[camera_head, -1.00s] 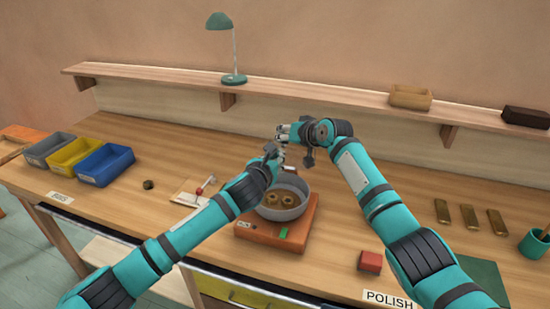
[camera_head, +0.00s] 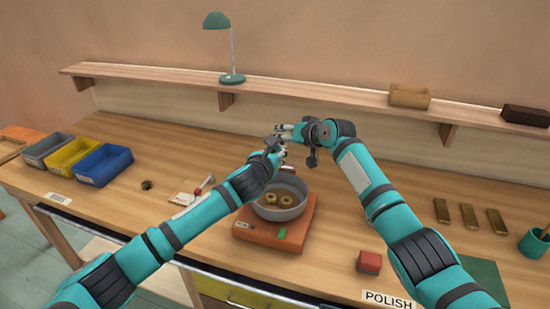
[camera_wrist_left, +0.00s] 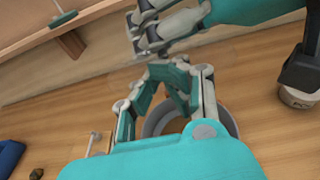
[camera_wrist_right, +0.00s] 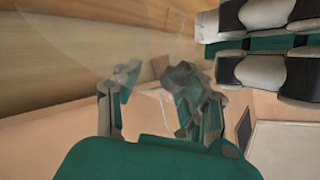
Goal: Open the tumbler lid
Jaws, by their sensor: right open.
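The tumbler is a grey round drum (camera_head: 293,212) on an orange base (camera_head: 262,238) with a green switch. Its drum shows brass rings (camera_head: 271,200) inside. A faint clear curved edge (camera_wrist_right: 75,55) in the right wrist view may be its lid; I cannot tell whether anything touches it. My left gripper (camera_head: 276,143) is above and behind the drum; in the left wrist view its fingers (camera_wrist_left: 166,75) come close together, and I cannot tell if they hold anything. My right gripper (camera_head: 284,130) is open beside it, with its fingers (camera_wrist_right: 158,85) apart.
Grey, yellow and blue bins (camera_head: 104,165) stand at the left. A red-handled item (camera_head: 203,185) lies left of the tumbler. A red block (camera_head: 369,262), brass bars (camera_head: 469,216) and a green cup (camera_head: 534,243) are at the right. A shelf (camera_head: 300,95) holds a lamp (camera_head: 232,78).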

